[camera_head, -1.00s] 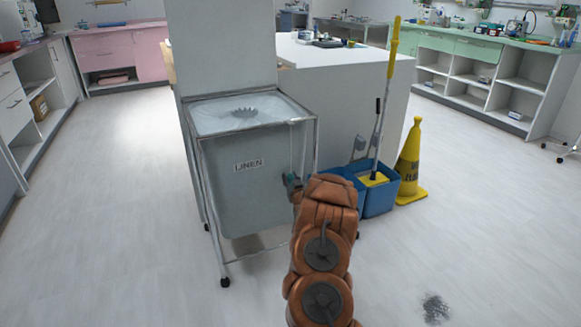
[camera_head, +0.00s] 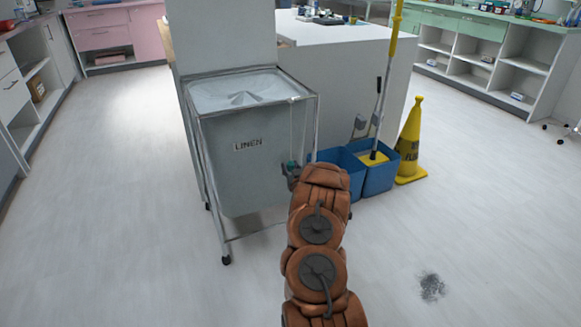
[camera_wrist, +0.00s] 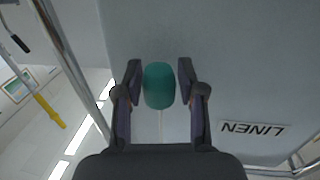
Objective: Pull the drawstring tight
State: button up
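The grey linen bag (camera_head: 240,180), labelled LINEN, hangs in a wheeled metal frame. Its pale top (camera_head: 215,92) is gathered into a small pleated peak near the middle. A thin white cord (camera_head: 291,125) runs down the bag's right front side. A green toggle (camera_wrist: 159,86) sits on the cord's end, in front of the bag. My gripper (camera_head: 290,168) is at the bag's right front edge. The cord (camera_wrist: 161,125) also shows there, partly hidden by my gripper.
A blue mop bucket (camera_head: 378,178) and a yellow cone (camera_head: 411,145) stand right of the frame. A white-topped counter (camera_head: 340,36) is behind. The frame's front leg (camera_head: 223,240) is close on the left. The floor at right front is clear except for a dark smudge (camera_head: 432,287).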

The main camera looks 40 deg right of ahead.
jog(key=shift+o, duration=1.3)
jog(key=shift+r, duration=0.2)
jog(key=shift+s+a+r, duration=0.1)
jog(key=shift+s+a, duration=0.05)
jog(key=shift+s, duration=0.4)
jog(key=v, duration=1)
jog(key=shift+s+a, duration=0.3)
